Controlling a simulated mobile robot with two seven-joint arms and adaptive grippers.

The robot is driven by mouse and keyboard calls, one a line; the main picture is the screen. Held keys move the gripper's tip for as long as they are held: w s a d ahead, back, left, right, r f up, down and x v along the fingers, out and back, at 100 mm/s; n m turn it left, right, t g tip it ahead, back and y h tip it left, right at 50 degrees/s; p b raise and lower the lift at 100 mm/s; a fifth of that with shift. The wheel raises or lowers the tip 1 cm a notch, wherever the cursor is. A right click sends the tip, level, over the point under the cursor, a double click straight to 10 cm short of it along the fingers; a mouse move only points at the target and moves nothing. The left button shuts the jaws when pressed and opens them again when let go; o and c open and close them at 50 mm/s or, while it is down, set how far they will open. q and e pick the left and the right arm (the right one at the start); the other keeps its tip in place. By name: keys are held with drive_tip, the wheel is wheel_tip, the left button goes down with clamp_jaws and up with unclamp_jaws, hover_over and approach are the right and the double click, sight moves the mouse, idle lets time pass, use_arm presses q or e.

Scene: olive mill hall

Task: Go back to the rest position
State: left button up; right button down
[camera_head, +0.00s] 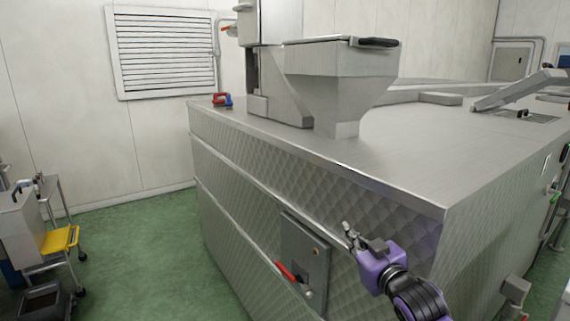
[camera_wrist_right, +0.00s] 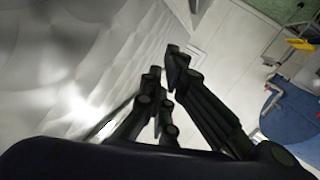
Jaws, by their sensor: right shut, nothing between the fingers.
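My right gripper (camera_head: 350,234) is in front of the quilted steel side of the large machine (camera_head: 240,180), just right of a small grey panel (camera_head: 303,262) with a red handle (camera_head: 287,272). Its purple wrist and black arm come in from the lower right. The fingers are together and hold nothing. In the right wrist view the dark gripper fingers (camera_wrist_right: 165,85) show close beside the quilted steel (camera_wrist_right: 75,70); I cannot tell whether they touch it. My left gripper is not in view.
The machine's steel top carries a hopper (camera_head: 340,62) and a small red and blue object (camera_head: 222,100). A cart with a yellow shelf (camera_head: 62,240) and a dark bin (camera_head: 42,302) stand at the left. Green floor (camera_head: 145,250) is clear between cart and machine.

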drive_tip(key=s+d+f+m+g+h, duration=0.1)
drive_tip(key=s+f+m+g+h, duration=0.1)
drive_tip(key=s+f, duration=1.25)
drive_tip(key=s+f+m+g+h, duration=0.1)
drive_tip(key=s+f+m+g, duration=0.15)
drive_tip(key=s+f, duration=1.15)
drive_tip(key=s+f+m+g+h, duration=0.1)
drive_tip(key=s+f+g, duration=0.2)
drive_tip(key=s+f, duration=0.8)
drive_tip(key=shift+s+d+f, duration=0.2)
drive_tip(key=shift+s+d, duration=0.2)
drive_tip(key=shift+s, duration=0.4)
